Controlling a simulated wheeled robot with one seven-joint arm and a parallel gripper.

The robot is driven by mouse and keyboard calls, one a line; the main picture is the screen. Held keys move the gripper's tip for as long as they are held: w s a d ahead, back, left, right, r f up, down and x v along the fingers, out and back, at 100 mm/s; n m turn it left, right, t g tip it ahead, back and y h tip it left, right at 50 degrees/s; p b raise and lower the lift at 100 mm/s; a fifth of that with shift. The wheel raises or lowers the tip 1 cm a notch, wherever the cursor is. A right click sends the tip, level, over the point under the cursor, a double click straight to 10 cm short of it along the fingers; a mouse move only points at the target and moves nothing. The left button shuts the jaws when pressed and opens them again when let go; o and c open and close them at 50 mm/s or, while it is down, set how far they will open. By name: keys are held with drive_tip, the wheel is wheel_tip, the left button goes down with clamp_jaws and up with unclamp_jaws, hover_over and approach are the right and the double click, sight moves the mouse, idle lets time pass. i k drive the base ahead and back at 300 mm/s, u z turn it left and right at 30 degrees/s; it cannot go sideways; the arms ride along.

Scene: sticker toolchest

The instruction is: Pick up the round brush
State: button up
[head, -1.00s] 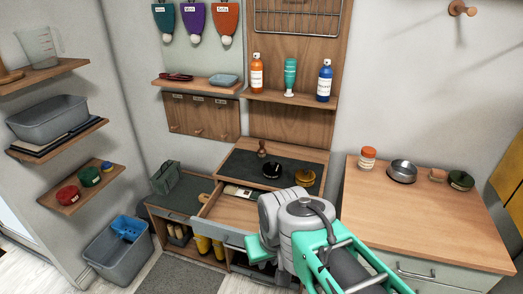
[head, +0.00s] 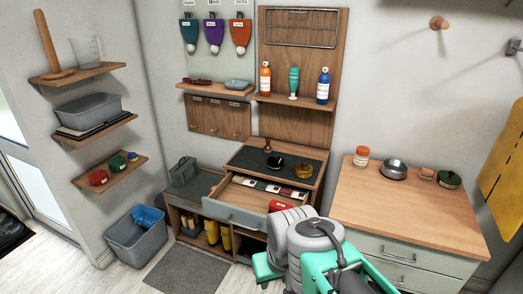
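On the dark mat of the tool chest (head: 240,158) stand a small item with a wooden knob (head: 267,146), a black round item (head: 275,162) and a dark yellow round item (head: 305,170). Any of these may be the round brush; they are too small to tell which. The chest's drawer (head: 232,216) is open, with a row of dark green, white and reddish items (head: 270,187) along its back and a red item (head: 279,205) at its right. My arm covers the lower middle, in front of the chest.
A wooden-topped cabinet (head: 400,215) on the right holds an orange jar (head: 361,156), a metal bowl (head: 394,169) and small containers. Bottles stand on the shelf (head: 290,103) above the chest. A grey bin (head: 138,240) is on the floor at left, beside a grey mat (head: 186,269).

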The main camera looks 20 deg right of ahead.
sight(267, 148)
drive_tip(key=u, duration=0.7)
drive_tip(key=i, duration=0.7)
drive_tip(key=u, duration=0.7)
drive_tip(key=i, duration=0.85)
drive_tip(key=z, duration=0.95)
drive_tip(key=i, duration=0.65)
drive_tip(key=z, duration=0.8)
drive_tip(key=i, duration=0.55)
